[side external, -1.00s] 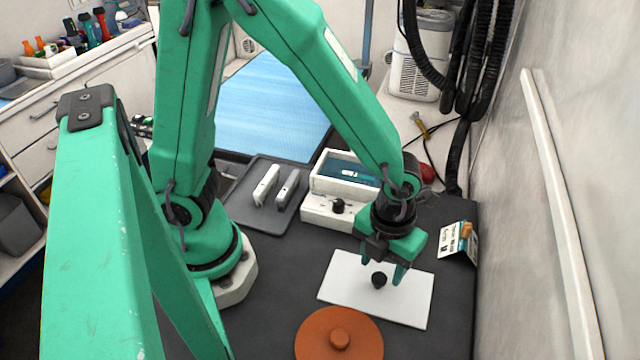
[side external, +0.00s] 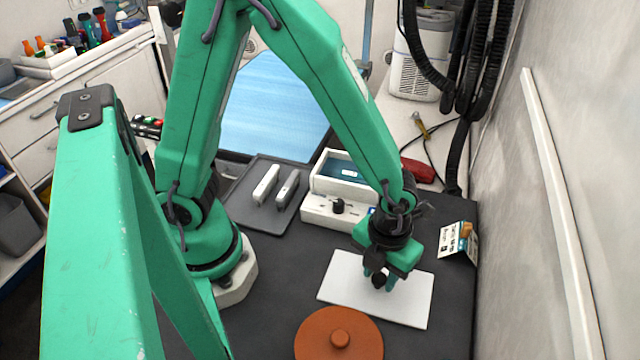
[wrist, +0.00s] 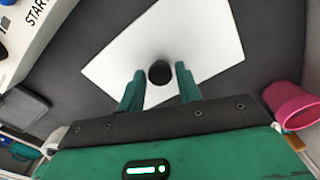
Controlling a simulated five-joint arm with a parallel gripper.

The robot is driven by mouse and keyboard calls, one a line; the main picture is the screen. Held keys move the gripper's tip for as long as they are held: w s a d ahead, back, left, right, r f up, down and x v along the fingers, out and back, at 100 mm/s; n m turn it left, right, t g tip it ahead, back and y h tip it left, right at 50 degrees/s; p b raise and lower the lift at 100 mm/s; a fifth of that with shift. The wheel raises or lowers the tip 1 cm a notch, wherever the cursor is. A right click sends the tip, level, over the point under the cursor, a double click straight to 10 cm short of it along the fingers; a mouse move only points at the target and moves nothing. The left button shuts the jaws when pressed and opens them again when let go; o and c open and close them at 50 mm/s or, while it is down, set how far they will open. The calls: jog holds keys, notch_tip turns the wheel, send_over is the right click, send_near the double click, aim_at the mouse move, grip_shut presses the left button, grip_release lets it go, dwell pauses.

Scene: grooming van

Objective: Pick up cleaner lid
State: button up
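The cleaner lid (side external: 408,305) is a flat white plate with a black knob, lying on the dark mat. In the wrist view the lid (wrist: 205,50) and its round black knob (wrist: 159,73) are clear. My gripper (side external: 381,280) is low over the lid, pointing down. In the wrist view my gripper (wrist: 160,80) has its two green fingers apart, one on each side of the knob, with gaps between them and it. The white cleaner (side external: 330,212), with a black dial and an open tank, stands behind the lid.
A round terracotta lid (side external: 339,338) lies close in front of the white plate. A grey tray (side external: 250,212) with two clippers sits left of the cleaner. A small card stand (side external: 458,243) is at right, near the wall. A pink cup (wrist: 293,105) shows in the wrist view.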

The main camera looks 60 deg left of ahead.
aim_at(380, 277)
jog(key=c, duration=0.6)
jog(key=shift+r, duration=0.1)
notch_tip(380, 277, up, 10)
dwell(0.5)
dwell(0.4)
